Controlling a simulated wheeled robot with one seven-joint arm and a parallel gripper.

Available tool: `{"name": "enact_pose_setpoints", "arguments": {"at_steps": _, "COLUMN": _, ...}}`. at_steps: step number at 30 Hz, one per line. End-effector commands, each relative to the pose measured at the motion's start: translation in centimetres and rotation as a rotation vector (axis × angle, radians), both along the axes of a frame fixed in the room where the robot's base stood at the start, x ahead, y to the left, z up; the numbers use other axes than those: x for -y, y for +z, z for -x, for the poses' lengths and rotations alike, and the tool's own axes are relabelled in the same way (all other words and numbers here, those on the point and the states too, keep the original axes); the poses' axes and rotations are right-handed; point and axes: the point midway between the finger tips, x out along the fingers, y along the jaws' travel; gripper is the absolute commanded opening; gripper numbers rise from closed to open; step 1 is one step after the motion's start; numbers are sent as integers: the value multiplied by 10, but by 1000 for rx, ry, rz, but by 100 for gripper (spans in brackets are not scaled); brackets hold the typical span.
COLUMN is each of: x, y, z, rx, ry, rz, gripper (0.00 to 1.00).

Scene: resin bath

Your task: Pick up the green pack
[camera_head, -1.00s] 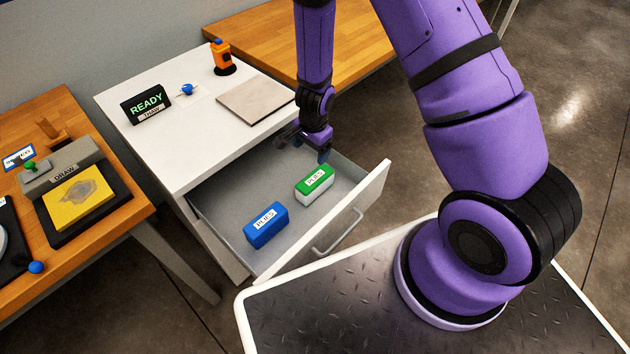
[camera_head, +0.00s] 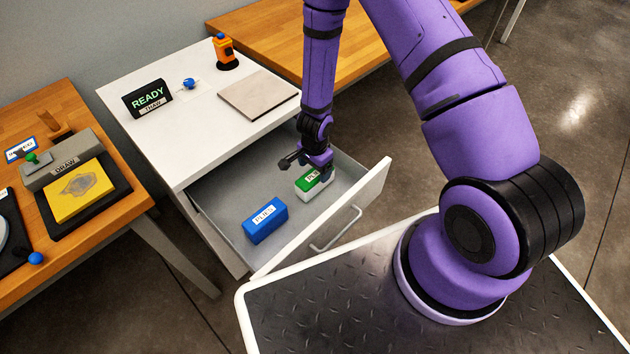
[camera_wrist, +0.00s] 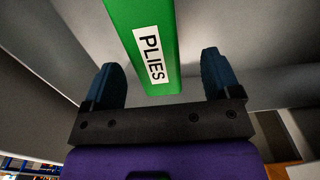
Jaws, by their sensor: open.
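The green pack (camera_head: 308,187) has a green top, white lower sides and a white label. It lies in the open drawer (camera_head: 222,232), partly hidden by my gripper in the head view. In the wrist view the green pack (camera_wrist: 143,45) shows its "PLIES" label and extends up between the two blue fingers. My gripper (camera_head: 318,172) is over the pack in the head view. In the wrist view my gripper (camera_wrist: 165,75) is open, with a finger on each side of the pack and gaps between. I cannot tell the exact height of the fingers over it.
A blue pack (camera_head: 265,220) with a label lies in the drawer, left of the green one. The drawer front (camera_head: 340,215) and its side walls stand close around. The white cabinet top (camera_head: 200,140) holds a READY sign (camera_head: 147,98), a flat plate (camera_head: 258,96) and an orange item (camera_head: 224,50).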

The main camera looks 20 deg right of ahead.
Motion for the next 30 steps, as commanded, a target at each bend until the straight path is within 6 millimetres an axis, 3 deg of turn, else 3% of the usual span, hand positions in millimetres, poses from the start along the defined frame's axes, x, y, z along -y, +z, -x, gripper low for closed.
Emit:
{"name": "enact_pose_setpoints", "arguments": {"at_steps": 12, "x": -2, "y": -43, "z": 7, "rx": -2, "ry": -2, "rz": 0, "gripper": 83}}
{"name": "enact_pose_setpoints", "arguments": {"at_steps": 23, "x": -2, "y": -51, "z": 6, "rx": 0, "ry": 0, "rz": 0, "gripper": 83}}
{"name": "enact_pose_setpoints", "arguments": {"at_steps": 24, "x": -2, "y": -51, "z": 6, "rx": 0, "ry": 0, "rz": 0, "gripper": 81}}
{"name": "enact_pose_setpoints", "arguments": {"at_steps": 30, "x": -2, "y": -50, "z": 6, "rx": -1, "ry": -1, "rz": 0, "gripper": 35}}
